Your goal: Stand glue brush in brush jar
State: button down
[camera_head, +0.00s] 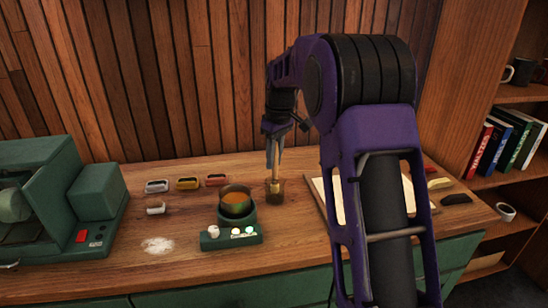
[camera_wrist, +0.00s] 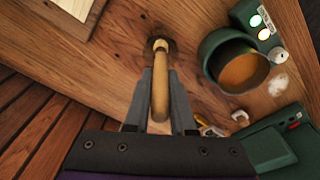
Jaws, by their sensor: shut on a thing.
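My gripper (camera_head: 272,163) is shut on the wooden handle of the glue brush (camera_head: 275,175) and holds it about upright, lower end down. The wrist view shows the pale handle (camera_wrist: 160,92) between the two grey fingers (camera_wrist: 161,74). The brush jar (camera_head: 276,193) is a small dark brown, see-through vessel on the bench, right below my gripper. The brush's lower end overlaps the jar's mouth in both views; the jar (camera_wrist: 151,43) is partly covered by the brush in the wrist view. I cannot tell how deep the bristles sit or whether they touch the bottom.
A glue pot (camera_head: 235,203) with amber glue sits on a green heater (camera_head: 231,237) left of the jar. A green machine (camera_head: 55,200) stands at the left, a pale board (camera_head: 318,190) at the right.

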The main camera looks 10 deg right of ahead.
jog(key=c, duration=0.7)
grip_release()
jog(key=shift+r, duration=0.15)
jog(key=r+p, duration=0.1)
jog(key=r, duration=0.4)
jog(key=s+r+p, duration=0.1)
jog(key=r, duration=0.5)
jog(key=d+r+p, duration=0.1)
jog(key=r, duration=0.5)
jog(key=shift+s+d, duration=0.1)
jog(key=shift+s, duration=0.25)
